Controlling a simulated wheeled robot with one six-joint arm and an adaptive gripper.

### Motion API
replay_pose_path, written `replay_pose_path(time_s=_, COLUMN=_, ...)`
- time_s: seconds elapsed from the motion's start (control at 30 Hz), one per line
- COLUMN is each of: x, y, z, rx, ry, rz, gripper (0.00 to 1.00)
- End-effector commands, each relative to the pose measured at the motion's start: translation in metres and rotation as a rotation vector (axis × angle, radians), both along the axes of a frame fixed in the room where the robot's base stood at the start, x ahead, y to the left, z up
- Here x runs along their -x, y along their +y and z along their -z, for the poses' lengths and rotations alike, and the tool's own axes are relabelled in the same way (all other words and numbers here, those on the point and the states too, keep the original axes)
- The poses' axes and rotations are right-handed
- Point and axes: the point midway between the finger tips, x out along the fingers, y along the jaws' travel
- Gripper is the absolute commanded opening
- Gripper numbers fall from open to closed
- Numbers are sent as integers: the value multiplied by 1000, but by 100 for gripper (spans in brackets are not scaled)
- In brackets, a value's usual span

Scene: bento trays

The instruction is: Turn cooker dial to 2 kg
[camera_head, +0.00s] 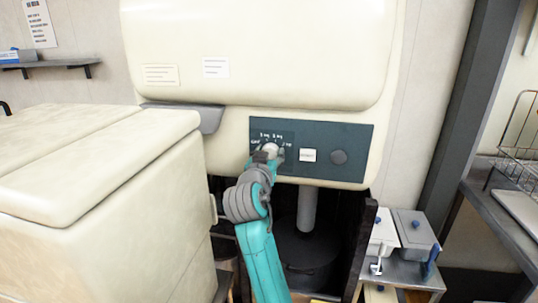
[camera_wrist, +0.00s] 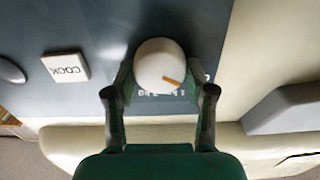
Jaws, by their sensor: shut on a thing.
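The cooker (camera_head: 232,124) is a large cream machine with a dark blue-grey control panel (camera_head: 354,137). Its dial (camera_head: 271,149) is a round white knob at the left of the panel, and it shows large in the wrist view (camera_wrist: 152,60) with an orange pointer mark. My gripper (camera_head: 268,157) is shut on the dial, with one finger on each side of it in the wrist view (camera_wrist: 160,90). Small white weight labels (camera_head: 272,135) sit above the dial. They are partly hidden and too small to read surely.
A white COOK button (camera_head: 308,155) and a dark round knob (camera_head: 338,157) are right of the dial. A cream cabinet (camera_head: 150,190) stands close at left. Lidded containers (camera_head: 414,236) stand at lower right. A dark pot (camera_head: 305,258) sits below the panel.

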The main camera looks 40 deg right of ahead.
Motion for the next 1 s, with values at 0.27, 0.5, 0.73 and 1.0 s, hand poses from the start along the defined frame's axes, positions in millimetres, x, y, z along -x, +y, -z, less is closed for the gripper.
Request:
replay_pose_path(time_s=0.27, x=0, y=-1, z=0, rx=-70, ry=-89, rz=0, gripper=20)
replay_pose_path(time_s=0.5, x=1, y=-1, z=0, rx=-194, ry=-248, rz=0, gripper=20)
replay_pose_path(time_s=0.73, x=2, y=-2, z=1, rx=-329, ry=-422, rz=0, gripper=20)
replay_pose_path(time_s=1.0, x=3, y=-2, z=2, rx=-487, ry=-624, rz=0, gripper=20)
